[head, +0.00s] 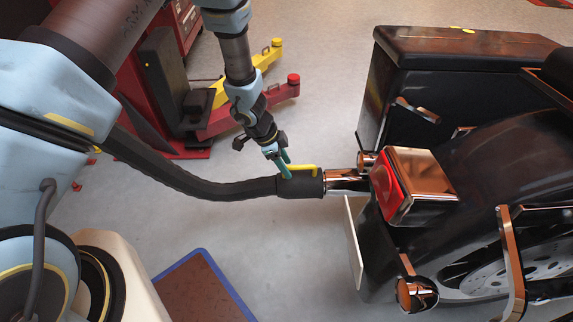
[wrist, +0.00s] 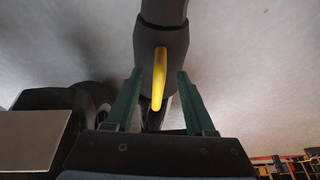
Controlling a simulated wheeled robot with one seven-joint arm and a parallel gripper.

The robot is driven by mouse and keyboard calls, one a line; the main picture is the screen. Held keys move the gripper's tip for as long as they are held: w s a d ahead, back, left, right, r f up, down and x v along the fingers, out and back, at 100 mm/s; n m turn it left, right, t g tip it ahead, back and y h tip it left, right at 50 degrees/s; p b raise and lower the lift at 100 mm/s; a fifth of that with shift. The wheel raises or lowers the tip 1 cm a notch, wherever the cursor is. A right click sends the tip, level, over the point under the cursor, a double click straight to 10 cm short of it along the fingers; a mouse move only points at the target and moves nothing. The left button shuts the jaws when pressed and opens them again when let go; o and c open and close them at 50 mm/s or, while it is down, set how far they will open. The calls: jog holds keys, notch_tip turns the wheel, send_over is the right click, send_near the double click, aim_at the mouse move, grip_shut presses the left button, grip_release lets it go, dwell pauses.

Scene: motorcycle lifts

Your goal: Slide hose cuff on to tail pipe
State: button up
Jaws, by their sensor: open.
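The black hose cuff (head: 299,188) lies at the end of a thick black hose, with a yellow handle (head: 304,167) on top. Its right end meets the chrome tail pipe (head: 345,181) at the motorcycle's rear, roughly in line with it. I cannot tell how far the cuff is around the pipe. My gripper (head: 282,168) is at the cuff's hose-side part, near the handle. In the wrist view my gripper (wrist: 160,74) is open, its green fingers on either side of the yellow handle (wrist: 159,80) and the cuff (wrist: 150,48) just beyond. The fingers appear apart from the handle.
The black motorcycle (head: 470,155) fills the right side, with a red tail light (head: 388,188) just beside the pipe. A red lift with yellow arm (head: 262,60) and red arm (head: 262,108) stands behind my arm. A blue-edged brown mat (head: 205,290) lies on open grey floor.

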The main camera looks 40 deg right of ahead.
jog(key=p+v, duration=0.3)
jog(key=v, duration=0.7)
jog(key=shift+p, duration=0.4)
jog(key=shift+d, duration=0.1)
